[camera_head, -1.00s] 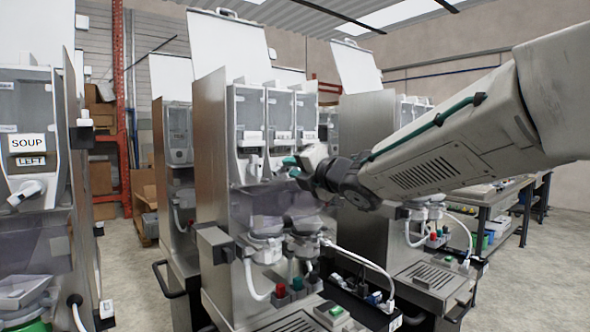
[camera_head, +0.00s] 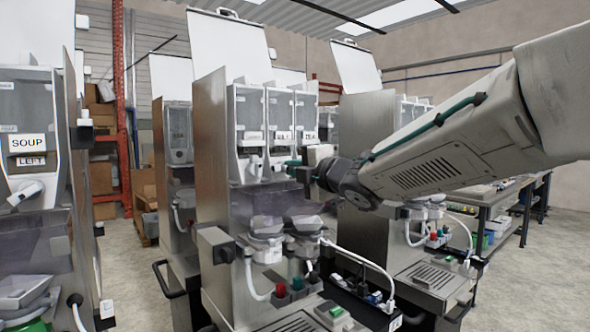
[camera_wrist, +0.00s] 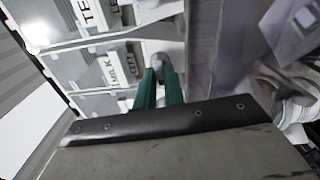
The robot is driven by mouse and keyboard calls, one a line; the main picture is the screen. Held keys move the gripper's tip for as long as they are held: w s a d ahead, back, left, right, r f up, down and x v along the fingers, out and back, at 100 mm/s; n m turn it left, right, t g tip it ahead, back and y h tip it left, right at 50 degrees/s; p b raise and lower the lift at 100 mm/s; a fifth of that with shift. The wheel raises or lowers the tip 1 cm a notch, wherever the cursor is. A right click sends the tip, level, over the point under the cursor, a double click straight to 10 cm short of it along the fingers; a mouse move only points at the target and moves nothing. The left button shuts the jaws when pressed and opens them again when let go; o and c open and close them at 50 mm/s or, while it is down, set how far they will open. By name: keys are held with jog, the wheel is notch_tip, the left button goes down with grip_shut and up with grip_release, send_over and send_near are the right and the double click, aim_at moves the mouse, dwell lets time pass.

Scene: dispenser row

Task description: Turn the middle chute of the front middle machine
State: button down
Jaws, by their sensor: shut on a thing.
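The front middle machine (camera_head: 215,180) is a tall steel dispenser with three clear canisters side by side. Its middle canister carries a MILK label (camera_wrist: 113,70) in the wrist view, where a TEA label (camera_wrist: 92,10) shows beside it. My gripper (camera_head: 290,163) is at the front of these canisters, below the labels. In the wrist view its two green fingers (camera_wrist: 161,84) are shut on the middle chute (camera_wrist: 163,62) under the MILK label. Most of that chute is hidden between the fingers. The left chute (camera_head: 253,166) hangs free beside my gripper.
Below the chutes are mixing bowls (camera_head: 266,226), hoses and coloured knobs (camera_head: 281,290). A machine labelled SOUP (camera_head: 28,143) stands at the left. Another dispenser (camera_head: 365,240) stands to the right, behind my arm. Open white lids rise above the machines.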

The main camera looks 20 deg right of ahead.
jog(key=m, duration=0.4)
jog(key=shift+m, duration=0.4)
jog(key=m, duration=1.4)
jog(key=shift+f, duration=0.1)
jog(key=c, duration=1.5)
grip_release()
jog(key=shift+s, duration=0.1)
jog(key=v, duration=0.7)
jog(key=shift+s, duration=0.3)
